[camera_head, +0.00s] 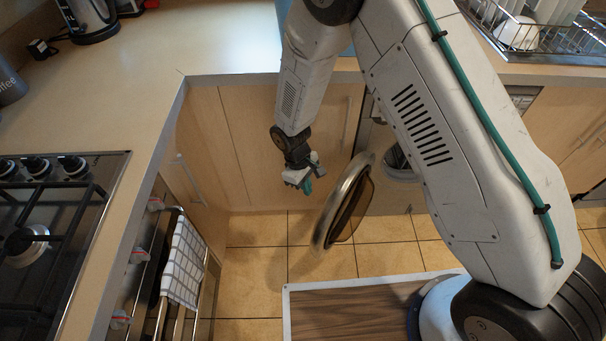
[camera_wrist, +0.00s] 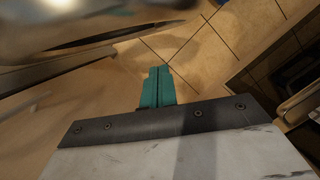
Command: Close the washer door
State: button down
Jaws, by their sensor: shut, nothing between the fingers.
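The washer door (camera_head: 345,203) is round, with a pale metal rim and dark glass. It stands open, swung out from the washer front over the tiled floor. The washer (camera_head: 398,162) is mostly hidden behind my arm; part of its round opening shows to the right of the door. My gripper (camera_head: 308,187) is just left of the door in the head view, with a small gap seen between them. Its teal fingers (camera_wrist: 157,86) are together and empty in the wrist view. A blurred metal surface, seemingly the door (camera_wrist: 120,36), crosses the top left of the wrist view.
Cabinet fronts (camera_head: 240,140) stand behind my gripper. An oven with a checked towel (camera_head: 186,262) on its handle is at the left, below a hob (camera_head: 50,235). A dish rack (camera_head: 535,35) stands on the right counter. Tiled floor (camera_head: 258,265) is clear below the gripper.

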jog(key=d, duration=0.1)
jog(key=s+d, duration=0.2)
jog(key=shift+s+d+f, duration=0.15)
jog(key=shift+s+f, duration=0.1)
jog(key=shift+s, duration=0.1)
